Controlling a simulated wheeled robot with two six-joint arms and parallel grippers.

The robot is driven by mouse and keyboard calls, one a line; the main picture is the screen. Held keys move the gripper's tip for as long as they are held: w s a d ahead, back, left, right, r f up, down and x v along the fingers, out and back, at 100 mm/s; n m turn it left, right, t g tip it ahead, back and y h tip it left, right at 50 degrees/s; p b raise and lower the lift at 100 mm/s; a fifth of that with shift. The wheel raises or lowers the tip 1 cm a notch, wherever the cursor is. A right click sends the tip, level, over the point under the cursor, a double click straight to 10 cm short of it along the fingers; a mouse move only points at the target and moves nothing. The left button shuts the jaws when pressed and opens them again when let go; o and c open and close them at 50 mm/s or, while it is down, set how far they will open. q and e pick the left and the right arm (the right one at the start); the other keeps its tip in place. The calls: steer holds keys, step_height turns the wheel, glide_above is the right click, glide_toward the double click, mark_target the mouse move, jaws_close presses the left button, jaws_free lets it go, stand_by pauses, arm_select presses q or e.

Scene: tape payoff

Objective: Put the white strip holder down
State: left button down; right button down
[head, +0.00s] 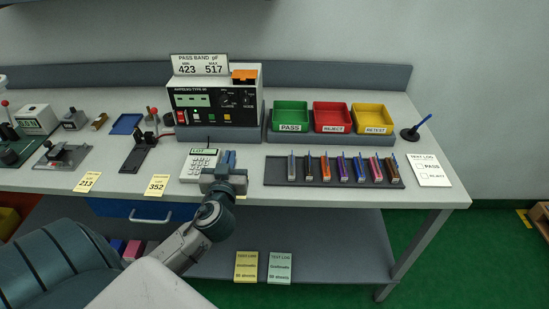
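A dark rack (276,178) on the bench holds a row of several upright strip holders in different colours. The palest one, whitish grey, is the strip holder (292,168) at the rack's left end; I cannot tell for sure that it is the white one. My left gripper (227,160) is over the bench's front part, left of the rack and beside a white keypad device (196,166). Its fingers point away from me and look bluish; whether they hold anything is too small to tell. My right gripper is not in view.
Green (290,116), red (332,118) and yellow (371,118) bins stand behind the rack. A test instrument (218,98) is at the back. A blue pen in a stand (411,133) and a test log card (428,170) are at the right. Small fixtures (62,154) fill the left.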

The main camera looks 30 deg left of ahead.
arm_select(q)
steer(key=w+d+p, duration=0.1)
steer(key=w+d, duration=0.1)
steer(key=w, duration=0.1)
steer(key=w+d+p, duration=0.1)
steer(key=w, duration=0.2)
steer(key=w+d+f+p, duration=0.1)
steer(key=w+d, duration=0.1)
steer(key=w, duration=0.2)
steer(key=shift+d, duration=0.35)
steer(key=shift+w+d+p, duration=0.5)
steer(key=shift+w+p, duration=0.15)
steer(key=shift+w, duration=0.25)
step_height(320, 180, down, 3)
steer(key=shift+s, duration=0.1)
steer(key=shift+a+f, duration=0.1)
steer(key=shift+f, duration=0.05)
steer(key=shift+f, duration=0.15)
steer(key=c, duration=1.6)
jaws_free()
steer(key=shift+c, duration=0.2)
